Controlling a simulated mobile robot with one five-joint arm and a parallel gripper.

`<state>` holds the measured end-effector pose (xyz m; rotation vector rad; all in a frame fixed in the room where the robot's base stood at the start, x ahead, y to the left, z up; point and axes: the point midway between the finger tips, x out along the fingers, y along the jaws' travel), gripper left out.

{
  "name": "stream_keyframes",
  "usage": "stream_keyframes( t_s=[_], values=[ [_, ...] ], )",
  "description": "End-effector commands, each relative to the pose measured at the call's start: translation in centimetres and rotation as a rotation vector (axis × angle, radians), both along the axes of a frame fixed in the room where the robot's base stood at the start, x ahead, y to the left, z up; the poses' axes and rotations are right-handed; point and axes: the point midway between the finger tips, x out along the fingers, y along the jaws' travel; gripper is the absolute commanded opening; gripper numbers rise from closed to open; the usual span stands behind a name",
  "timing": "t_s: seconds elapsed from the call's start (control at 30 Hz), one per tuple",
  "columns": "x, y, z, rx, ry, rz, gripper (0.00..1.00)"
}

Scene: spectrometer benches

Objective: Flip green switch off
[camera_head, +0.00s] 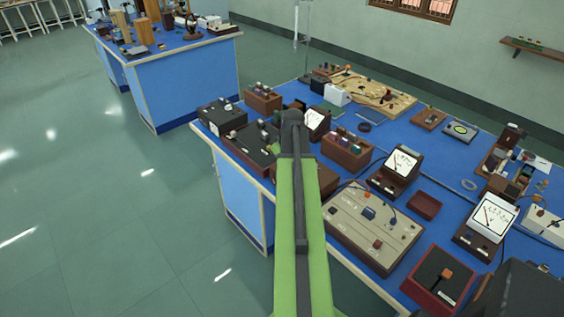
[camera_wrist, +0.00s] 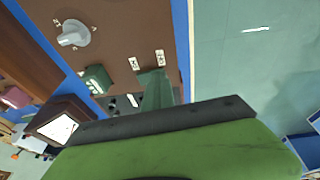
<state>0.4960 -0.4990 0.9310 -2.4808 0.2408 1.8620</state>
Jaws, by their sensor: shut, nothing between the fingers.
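In the wrist view a brown panel carries a green switch (camera_wrist: 97,80), a small block. My gripper shows there only in part: a narrow grey-green piece (camera_wrist: 155,90), apparently its shut end, sticks out past a dark bar of my arm. It lies over the panel's edge, to the right of the switch, with a gap between them in the picture. Whether it touches the panel I cannot tell. In the head view my green arm reaches over the near bench edge; its dark end hides the fingers, and I cannot make out the green switch.
A silver knob (camera_wrist: 73,35) sits on the same panel. A dark box (camera_head: 252,147) stands left of my arm's end. A beige panel (camera_head: 370,228) and a dial meter (camera_head: 397,170) stand to the right. Open floor (camera_head: 130,220) lies left of the bench.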

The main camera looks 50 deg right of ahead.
Motion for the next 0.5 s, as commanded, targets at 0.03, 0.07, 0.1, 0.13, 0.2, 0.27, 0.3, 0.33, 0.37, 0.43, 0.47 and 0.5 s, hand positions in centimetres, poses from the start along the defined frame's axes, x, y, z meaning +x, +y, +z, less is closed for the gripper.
stream_keyframes(
  t_s=[0.03,0.07,0.1,0.13,0.2,0.27,0.3,0.33,0.37,0.43,0.47,0.5],
  values=[
    [-0.02,-1.09,0.06,-0.017,-0.003,-0.005,0.0],
    [-0.1,-1.29,0.09,-0.017,-0.002,-0.007,0.0],
    [-0.19,-1.51,0.12,-0.018,-0.002,-0.007,0.0],
    [-0.25,-1.65,0.13,-0.018,-0.002,-0.007,0.0],
    [-0.37,-1.81,0.13,-0.019,-0.001,-0.008,0.0],
    [-0.42,-1.82,0.1,-0.019,0.0,-0.009,0.0],
    [-0.45,-1.81,0.09,-0.019,0.0,-0.009,0.0],
    [-0.47,-1.81,0.09,-0.019,0.001,-0.009,0.0],
    [-0.49,-1.81,0.08,-0.019,0.001,-0.01,0.0],
    [-0.53,-1.79,0.08,-0.018,0.002,-0.009,0.0],
    [-0.54,-1.79,0.12,-0.018,0.002,-0.009,0.0],
    [-0.55,-1.76,0.23,-0.018,0.003,-0.01,0.0]
  ],
)
